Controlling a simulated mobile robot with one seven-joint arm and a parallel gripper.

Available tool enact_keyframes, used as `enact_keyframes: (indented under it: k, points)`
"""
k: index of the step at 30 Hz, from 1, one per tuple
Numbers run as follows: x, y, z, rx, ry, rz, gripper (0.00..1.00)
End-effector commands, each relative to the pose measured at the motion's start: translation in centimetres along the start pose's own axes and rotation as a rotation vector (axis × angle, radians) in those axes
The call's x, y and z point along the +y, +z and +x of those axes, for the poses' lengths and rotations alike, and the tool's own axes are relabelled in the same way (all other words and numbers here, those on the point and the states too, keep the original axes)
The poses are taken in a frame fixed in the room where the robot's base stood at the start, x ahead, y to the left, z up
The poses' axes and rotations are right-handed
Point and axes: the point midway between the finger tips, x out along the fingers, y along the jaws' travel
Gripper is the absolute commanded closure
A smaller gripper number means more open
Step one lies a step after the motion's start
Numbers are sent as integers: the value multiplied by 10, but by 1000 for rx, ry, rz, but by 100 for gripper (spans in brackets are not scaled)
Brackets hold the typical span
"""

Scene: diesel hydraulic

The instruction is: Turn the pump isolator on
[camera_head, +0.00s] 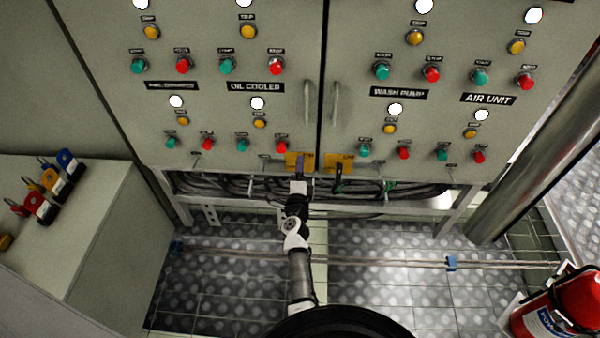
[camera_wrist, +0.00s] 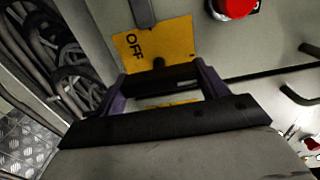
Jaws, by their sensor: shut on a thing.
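Two yellow isolator plates sit at the bottom middle of the grey cabinet, a left one (camera_head: 293,160) and a right one (camera_head: 346,163). My gripper (camera_head: 299,175) is at the left plate, with the arm reaching up from below. In the wrist view the yellow plate (camera_wrist: 133,46) reads OFF, and my purple-fingered gripper (camera_wrist: 160,80) is right against it. The jaws are shut on the isolator handle, a dark part mostly hidden between the fingers. The right plate has a dark handle (camera_head: 338,180) pointing down. I cannot read a pump label on either plate.
A red button (camera_wrist: 236,6) is near the gripper. Cables (camera_head: 230,186) run under the cabinet. A bench (camera_head: 100,220) with coloured padlocks (camera_head: 52,180) stands left. A red extinguisher (camera_head: 560,305) stands at the lower right. A pipe (camera_head: 390,262) crosses the floor.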

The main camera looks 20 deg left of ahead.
Motion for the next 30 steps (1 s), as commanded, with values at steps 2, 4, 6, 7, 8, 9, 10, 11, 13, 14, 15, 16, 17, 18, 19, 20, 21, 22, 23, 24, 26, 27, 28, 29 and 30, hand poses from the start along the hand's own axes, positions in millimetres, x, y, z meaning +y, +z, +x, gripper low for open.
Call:
enact_keyframes:
  k: [2,4,6,7,8,9,10,11,13,14,15,16,17,18,19,20,21,22,23,24,26,27,28,29,30]
  points:
    - [0,0,0,1,0,10,50]
    - [0,0,0,1,0,12,50]
    - [0,0,0,1,0,12,50]
    - [0,0,0,1,0,12,50]
    - [0,0,0,1,0,12,50]
    - [0,0,0,1,0,12,50]
    - [0,0,0,1,0,12,50]
    - [0,0,0,0,0,12,50]
    - [0,0,0,0,0,12,22]
    - [0,0,0,0,0,12,18]
    - [0,0,0,0,0,11,13]
    - [0,0,0,0,0,11,9]
    - [0,0,0,0,0,10,5]
    - [0,0,0,0,0,10,5]
    - [0,0,0,0,0,10,5]
    - [0,0,0,0,0,9,5]
    - [0,0,0,0,0,9,5]
    - [0,0,0,0,0,9,5]
    - [0,0,0,0,0,9,5]
    - [0,0,0,0,0,8,5]
    - [0,0,0,0,0,8,5]
    - [0,0,0,0,0,8,5]
    - [0,0,0,0,0,8,5]
    - [0,0,0,0,0,8,5]
    - [0,-1,0,0,0,8,5]
